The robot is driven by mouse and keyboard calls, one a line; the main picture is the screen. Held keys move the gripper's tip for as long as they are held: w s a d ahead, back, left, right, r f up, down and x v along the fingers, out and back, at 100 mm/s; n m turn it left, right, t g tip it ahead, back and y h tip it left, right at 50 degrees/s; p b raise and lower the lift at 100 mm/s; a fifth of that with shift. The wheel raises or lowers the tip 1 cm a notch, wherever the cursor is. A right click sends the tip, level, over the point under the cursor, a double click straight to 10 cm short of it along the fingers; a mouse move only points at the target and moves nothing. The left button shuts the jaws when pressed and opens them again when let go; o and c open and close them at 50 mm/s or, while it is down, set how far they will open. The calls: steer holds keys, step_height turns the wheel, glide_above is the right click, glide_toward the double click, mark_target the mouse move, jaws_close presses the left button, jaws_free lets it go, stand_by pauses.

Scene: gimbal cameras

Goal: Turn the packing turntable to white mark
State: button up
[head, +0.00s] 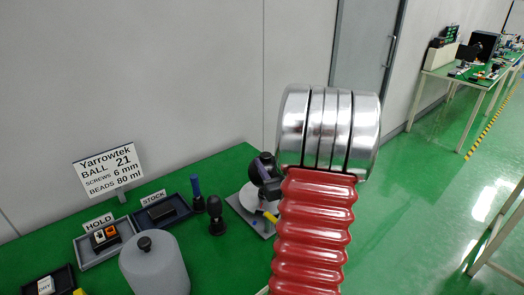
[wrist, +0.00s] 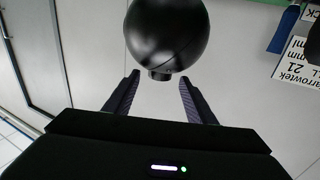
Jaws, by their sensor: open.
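In the head view, a pale round disc (head: 250,197) on a grey base, which looks like the turntable, stands at the table's right end. My red ribbed arm hides part of it. A dark shape (head: 264,166) is over it, and I cannot tell whether that is my gripper. A small yellow piece (head: 270,215) shows beside the arm. No white mark can be made out. In the wrist view, my gripper (wrist: 159,76) is open with its fingers apart. A glossy black ball (wrist: 166,32) with a short neck lies just beyond the fingertips, not gripped.
The green table (head: 235,165) also holds a grey cylinder (head: 155,270) with a black knob, a black knobbed piece (head: 215,215), a blue-handled tool (head: 197,193), HOLD (head: 92,256) and STOCK (head: 150,222) trays, and a sign (head: 108,168). The wall is close behind. Open floor lies right.

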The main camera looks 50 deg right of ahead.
steer(key=x, duration=0.8)
steer(key=shift+w+d, duration=0.1)
steer(key=shift+w, duration=0.1)
steer(key=shift+c, duration=0.5)
jaws_close()
